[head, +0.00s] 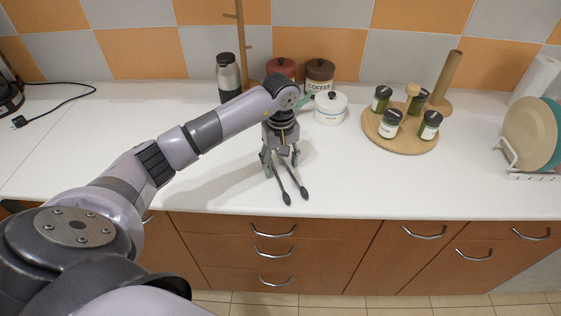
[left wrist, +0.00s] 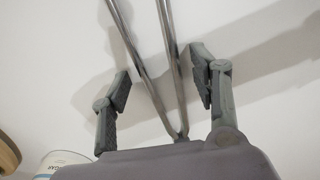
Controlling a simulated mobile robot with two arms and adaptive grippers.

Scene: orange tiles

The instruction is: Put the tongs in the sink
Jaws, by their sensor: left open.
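The tongs (head: 283,180) lie on the white counter near its front edge, with two dark tips pointing towards the edge. My left gripper (head: 280,160) is above their rear end, pointing down, and is open. In the left wrist view the metal arms of the tongs (left wrist: 165,65) run between the two spread fingers of my left gripper (left wrist: 160,80). The arms meet near the gripper's palm. Gaps show between the fingers and the tongs. My right gripper is not in view. No sink shows in either view.
Behind my left gripper stand a white lidded jar (head: 330,110), a coffee canister (head: 319,77), a red-lidded canister (head: 281,68) and a steel flask (head: 228,76). A round wooden board (head: 402,143) with spice jars is to the right, then a dish rack (head: 507,152). The left counter is mostly clear.

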